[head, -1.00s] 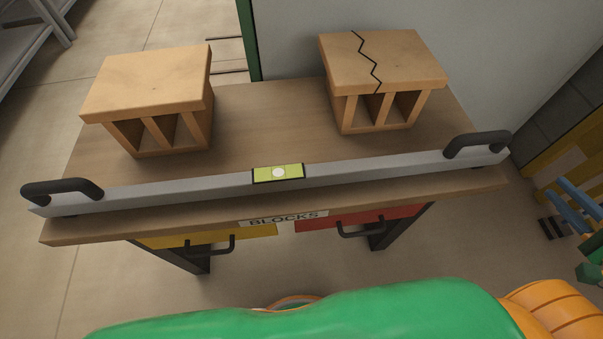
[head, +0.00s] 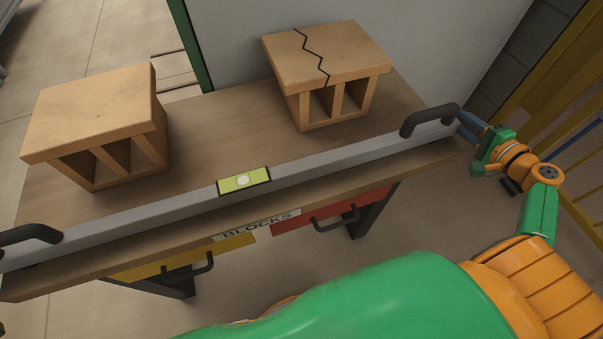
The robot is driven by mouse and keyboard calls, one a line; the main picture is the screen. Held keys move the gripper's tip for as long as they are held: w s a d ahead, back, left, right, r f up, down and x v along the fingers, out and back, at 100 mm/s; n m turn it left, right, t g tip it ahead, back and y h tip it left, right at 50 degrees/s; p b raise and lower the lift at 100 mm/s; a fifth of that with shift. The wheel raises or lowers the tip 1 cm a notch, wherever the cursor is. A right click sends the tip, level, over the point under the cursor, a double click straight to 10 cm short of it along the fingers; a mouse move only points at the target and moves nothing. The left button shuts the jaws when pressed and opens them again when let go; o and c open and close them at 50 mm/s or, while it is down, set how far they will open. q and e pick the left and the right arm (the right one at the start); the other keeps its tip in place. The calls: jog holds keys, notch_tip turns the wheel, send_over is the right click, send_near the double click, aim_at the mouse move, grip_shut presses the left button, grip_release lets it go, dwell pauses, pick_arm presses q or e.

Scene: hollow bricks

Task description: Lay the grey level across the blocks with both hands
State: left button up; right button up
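The long grey level (head: 330,162) with a yellow-green vial lies along the front of the table, in front of the blocks. Its left black handle (head: 30,234) is at the left picture edge and its right black handle (head: 430,116) is at the table's right end. The left hollow block (head: 95,110) and the right hollow block (head: 335,60), which has a black zigzag crack on top, stand behind it. My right gripper (head: 466,126), with blue fingers, is just right of the right handle; whether it is open or shut is unclear. My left gripper is not in view.
The wooden table (head: 215,130) has bare room between the blocks. Below its front edge are a BLOCKS label (head: 256,225), a yellow drawer (head: 232,244) and a red drawer (head: 290,219). A pale wall (head: 420,40) stands behind, with a yellow rack (head: 535,70) at right.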

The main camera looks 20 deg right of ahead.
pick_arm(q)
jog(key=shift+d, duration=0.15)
pick_arm(e)
jog(key=shift+a+f, duration=0.1)
jog(key=shift+a, duration=0.05)
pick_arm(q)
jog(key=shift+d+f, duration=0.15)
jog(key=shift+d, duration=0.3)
pick_arm(e)
jog(key=shift+a, duration=0.5)
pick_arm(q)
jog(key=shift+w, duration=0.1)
pick_arm(e)
jog(key=shift+w, duration=0.1)
